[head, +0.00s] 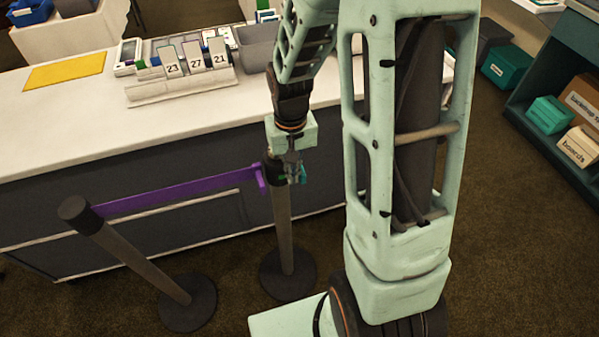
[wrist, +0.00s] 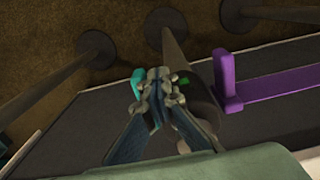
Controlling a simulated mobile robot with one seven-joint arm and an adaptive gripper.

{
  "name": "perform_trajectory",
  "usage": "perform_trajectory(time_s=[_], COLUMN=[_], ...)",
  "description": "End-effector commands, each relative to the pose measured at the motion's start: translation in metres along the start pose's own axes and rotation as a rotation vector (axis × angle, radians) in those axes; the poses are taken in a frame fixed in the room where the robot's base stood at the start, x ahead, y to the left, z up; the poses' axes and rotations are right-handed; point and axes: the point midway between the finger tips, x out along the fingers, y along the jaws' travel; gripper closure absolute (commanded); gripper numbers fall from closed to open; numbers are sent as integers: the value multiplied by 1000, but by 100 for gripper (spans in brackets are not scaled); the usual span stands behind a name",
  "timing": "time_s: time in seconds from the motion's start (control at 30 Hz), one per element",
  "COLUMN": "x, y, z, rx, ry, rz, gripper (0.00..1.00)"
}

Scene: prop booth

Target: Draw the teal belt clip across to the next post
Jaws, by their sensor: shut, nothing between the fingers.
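My gripper (head: 293,176) points down at the top of the middle post (head: 282,225), in front of the counter. In the wrist view its fingers (wrist: 160,76) are together, with nothing between them, close beside the post's dark head (wrist: 203,100). A teal piece, seemingly the belt clip (wrist: 137,82), shows just left of the fingertips; the fingers partly cover it. It also shows in the head view (head: 300,173). I cannot tell if it is seated in the post. Another post (wrist: 62,82) stands left in the wrist view; a small teal patch (wrist: 3,148) shows at that edge.
The white counter (head: 90,125) behind carries number cards (head: 195,65) and a yellow sheet (head: 65,72). Shelves with boxes (head: 548,115) stand at right. Carpet beyond the post bases is open.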

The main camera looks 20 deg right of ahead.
Motion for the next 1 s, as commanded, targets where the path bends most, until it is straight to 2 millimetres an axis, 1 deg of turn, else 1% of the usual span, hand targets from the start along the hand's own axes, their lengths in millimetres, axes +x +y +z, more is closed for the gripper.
perform_trajectory(time_s=[0.03,0.2,0.57,0.67,1.0], x=[5,13,13,13,13], y=[0,0,1,8,46], z=[0,0,0,0,0], rx=[1,1,1,5,6], ry=[-1,-1,-1,-1,0], rz=[0,1,1,1,1], gripper=[100,100,100,100,100])
